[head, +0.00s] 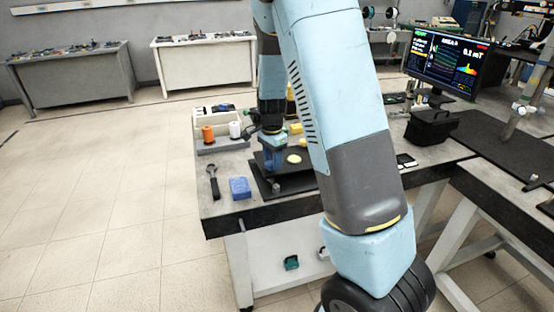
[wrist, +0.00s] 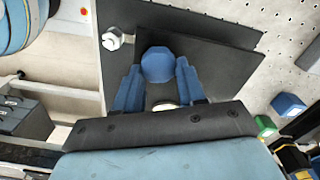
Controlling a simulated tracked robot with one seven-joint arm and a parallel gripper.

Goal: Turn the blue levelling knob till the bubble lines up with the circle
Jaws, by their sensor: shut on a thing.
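The blue levelling knob (wrist: 158,65) sits at the edge of a dark plate (wrist: 205,62) in the wrist view. My gripper (wrist: 158,70) has one blue finger on each side of the knob and is shut on it. In the head view my gripper (head: 273,157) points down at the dark plate (head: 296,185) on the bench, and the knob is hard to make out there. A pale yellow round disc (head: 294,158) lies on the plate; in the wrist view it is mostly hidden behind my gripper's body. The bubble and circle are too small to tell.
A blue block (head: 240,188) and a dark-handled tool (head: 213,182) lie on the bench left of the plate. Orange (head: 208,133) and white (head: 234,129) spools stand behind them. A monitor (head: 447,60) and a black box (head: 430,127) are to the right.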

